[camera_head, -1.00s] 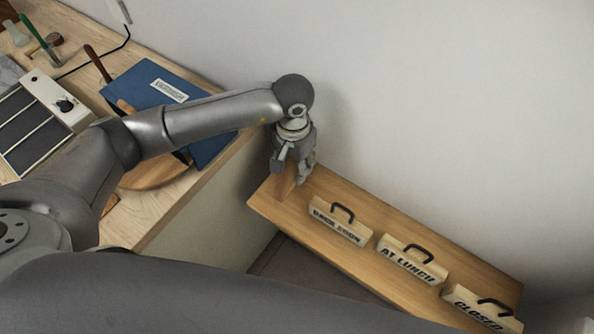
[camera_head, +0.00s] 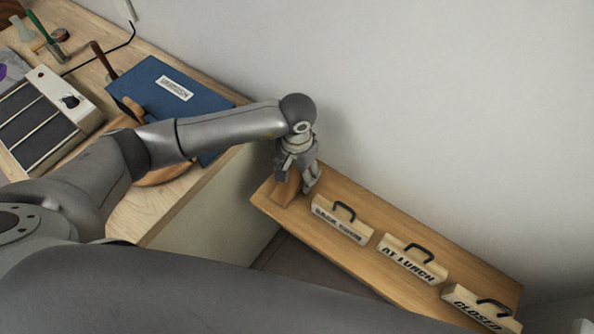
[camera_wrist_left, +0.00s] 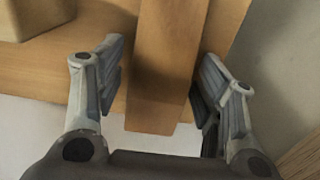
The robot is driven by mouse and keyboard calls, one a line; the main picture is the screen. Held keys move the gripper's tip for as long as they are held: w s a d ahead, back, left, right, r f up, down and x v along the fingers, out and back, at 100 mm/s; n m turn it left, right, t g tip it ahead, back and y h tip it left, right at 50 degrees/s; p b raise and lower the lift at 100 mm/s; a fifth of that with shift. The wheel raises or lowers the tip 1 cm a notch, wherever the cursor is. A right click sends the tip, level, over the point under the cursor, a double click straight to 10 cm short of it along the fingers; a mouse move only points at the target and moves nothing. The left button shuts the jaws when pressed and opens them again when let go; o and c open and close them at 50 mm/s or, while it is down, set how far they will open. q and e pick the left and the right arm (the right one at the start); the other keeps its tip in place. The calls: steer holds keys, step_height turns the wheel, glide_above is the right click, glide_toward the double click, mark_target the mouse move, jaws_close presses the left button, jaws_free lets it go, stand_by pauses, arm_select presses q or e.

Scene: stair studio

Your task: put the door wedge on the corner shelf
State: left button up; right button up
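The door wedge (camera_head: 287,190) is a brown wooden piece at the left end of the wooden corner shelf (camera_head: 370,235) in the head view. It appears to rest on the shelf. My left gripper (camera_head: 300,184) is over that end, beside the wall, and partly hides the wedge. In the left wrist view the wedge (camera_wrist_left: 168,75) lies between the two fingers of my left gripper (camera_wrist_left: 166,85). The fingers are spread, with narrow gaps at the wedge's sides. My right gripper is not in view.
Three block signs stand along the shelf: BACK SOON (camera_head: 341,222), AT LUNCH (camera_head: 411,261) and CLOSED (camera_head: 480,305). A desk (camera_head: 190,205) at the left holds a blue folder (camera_head: 165,95) and a grey-panelled device (camera_head: 45,120). The wall runs close behind the shelf.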

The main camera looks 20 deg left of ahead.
mark_target(297, 171)
arm_select(q)
steer(key=shift+w+r, duration=0.1)
steer(key=shift+r, duration=0.25)
step_height(297, 171, up, 12)
steer(key=b, duration=0.2)
steer(key=shift+f, duration=0.2)
